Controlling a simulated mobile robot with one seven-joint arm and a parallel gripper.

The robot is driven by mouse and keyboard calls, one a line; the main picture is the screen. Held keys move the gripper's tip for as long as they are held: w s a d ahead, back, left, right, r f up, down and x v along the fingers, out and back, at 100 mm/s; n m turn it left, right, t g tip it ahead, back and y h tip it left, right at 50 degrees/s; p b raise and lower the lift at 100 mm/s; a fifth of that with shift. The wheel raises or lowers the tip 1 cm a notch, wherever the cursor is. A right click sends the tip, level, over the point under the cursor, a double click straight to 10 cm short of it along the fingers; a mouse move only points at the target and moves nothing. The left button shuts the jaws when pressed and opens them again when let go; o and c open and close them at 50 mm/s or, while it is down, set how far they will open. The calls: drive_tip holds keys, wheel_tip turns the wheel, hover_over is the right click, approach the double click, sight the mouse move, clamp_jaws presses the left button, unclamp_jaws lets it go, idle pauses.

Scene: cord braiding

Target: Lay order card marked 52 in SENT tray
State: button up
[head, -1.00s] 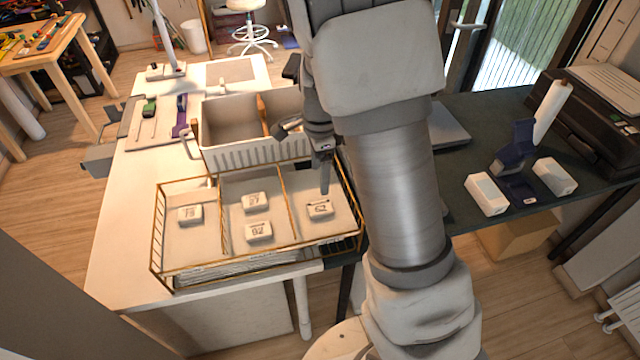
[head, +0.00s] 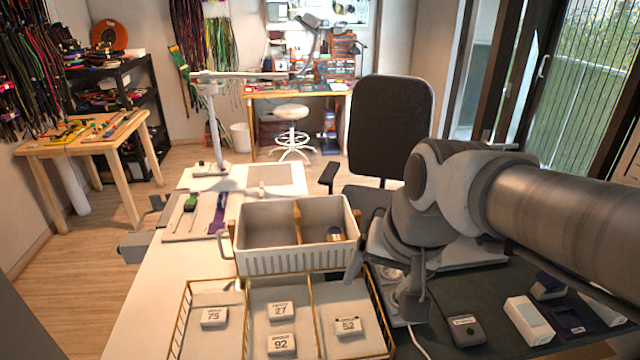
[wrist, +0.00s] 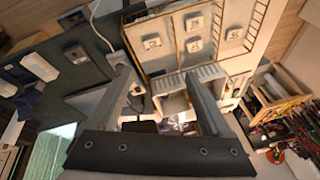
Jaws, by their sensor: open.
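The white card marked 52 (head: 347,326) lies flat in the right-hand compartment of a gold wire tray (head: 311,318). It also shows in the wrist view (wrist: 151,41). I can read no SENT label on the tray. Cards marked 27 (head: 281,311) and 92 (head: 281,344) lie in the middle compartment, and a card marked 75 (head: 214,317) lies in the left one. My gripper (wrist: 165,85) is open with nothing between its fingers. It is raised clear of card 52, behind and right of it in the head view.
A white two-part bin (head: 295,260) stands just behind the wire tray. A dark side table at the right holds white blocks (head: 528,321) and a dark device (head: 467,331). A black office chair (head: 390,125) stands behind. The white table's left front is clear.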

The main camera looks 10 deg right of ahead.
drive_tip(key=s+n, duration=0.1)
drive_tip(key=s+r+n+t, duration=0.1)
drive_tip(key=s, duration=0.1)
drive_tip(key=s+n+h, duration=0.1)
drive_tip(key=s+n, duration=0.1)
drive_tip(key=shift+s+d+r+t, duration=0.15)
drive_tip(key=shift+d+r+t, duration=0.1)
drive_tip(key=shift+d+t, duration=0.05)
